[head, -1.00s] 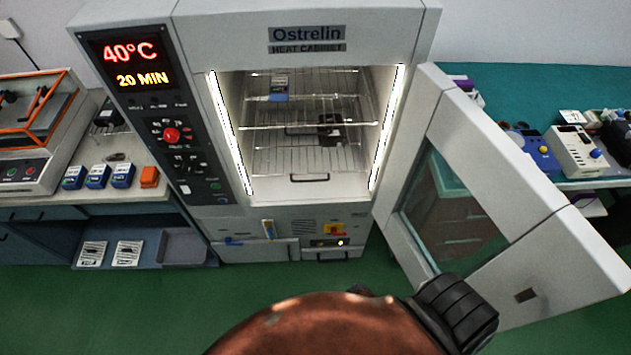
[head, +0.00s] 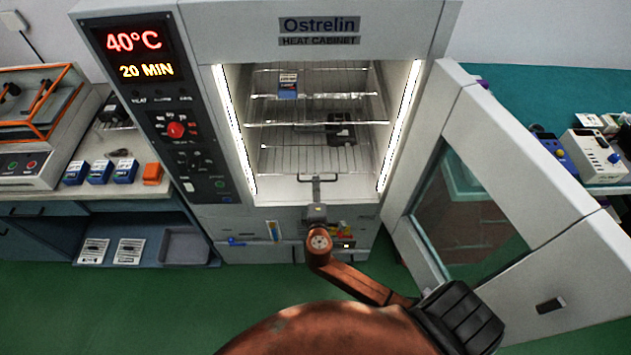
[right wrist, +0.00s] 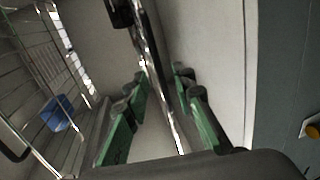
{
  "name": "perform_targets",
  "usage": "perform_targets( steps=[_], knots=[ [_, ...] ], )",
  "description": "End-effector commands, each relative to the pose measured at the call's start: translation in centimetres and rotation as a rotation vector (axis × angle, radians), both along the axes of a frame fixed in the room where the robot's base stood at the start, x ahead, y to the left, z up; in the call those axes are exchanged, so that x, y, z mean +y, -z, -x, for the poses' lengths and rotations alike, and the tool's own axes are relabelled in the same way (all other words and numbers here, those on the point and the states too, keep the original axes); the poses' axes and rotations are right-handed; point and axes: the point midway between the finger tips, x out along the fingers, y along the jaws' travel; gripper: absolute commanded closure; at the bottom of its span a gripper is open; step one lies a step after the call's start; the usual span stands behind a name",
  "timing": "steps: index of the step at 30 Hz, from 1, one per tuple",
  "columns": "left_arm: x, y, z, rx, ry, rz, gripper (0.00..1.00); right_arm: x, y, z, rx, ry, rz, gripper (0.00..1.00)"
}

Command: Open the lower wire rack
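The lower wire rack (head: 282,160) lies inside the lit heat cabinet (head: 320,22), below another rack level. It looks pushed in. Its front handle is at the cabinet's front opening, partly covered by my right gripper (head: 317,184). In the head view this gripper points up into the opening, at the handle. My left gripper is not in view.
The cabinet door (head: 500,210) stands open to the right. Left and right benches flank the cabinet. Green floor is free in front.

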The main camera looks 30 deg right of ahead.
Motion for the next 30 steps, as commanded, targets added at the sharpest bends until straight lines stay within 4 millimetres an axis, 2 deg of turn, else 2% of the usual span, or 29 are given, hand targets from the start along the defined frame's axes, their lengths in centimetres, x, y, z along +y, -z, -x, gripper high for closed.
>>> perform_targets(
  steps=[3,7,17,27,30],
  knots=[
    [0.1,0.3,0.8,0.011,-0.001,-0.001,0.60,-0.9,0.5,-1.4,0.001,0.001,0.002,0.76],
    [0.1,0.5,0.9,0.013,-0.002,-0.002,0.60,-1.4,0.7,-2.4,0.001,-0.001,-0.001,0.76],
    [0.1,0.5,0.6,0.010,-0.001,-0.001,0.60,-1.7,0.8,-2.7,0.002,-0.001,-0.003,0.76],
    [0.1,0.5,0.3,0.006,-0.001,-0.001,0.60,-1.7,0.8,-2.6,0.002,0.000,-0.002,0.99],
    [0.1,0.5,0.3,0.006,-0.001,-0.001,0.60,-1.7,0.8,-2.6,0.002,0.000,-0.002,1.00]
  ],
)
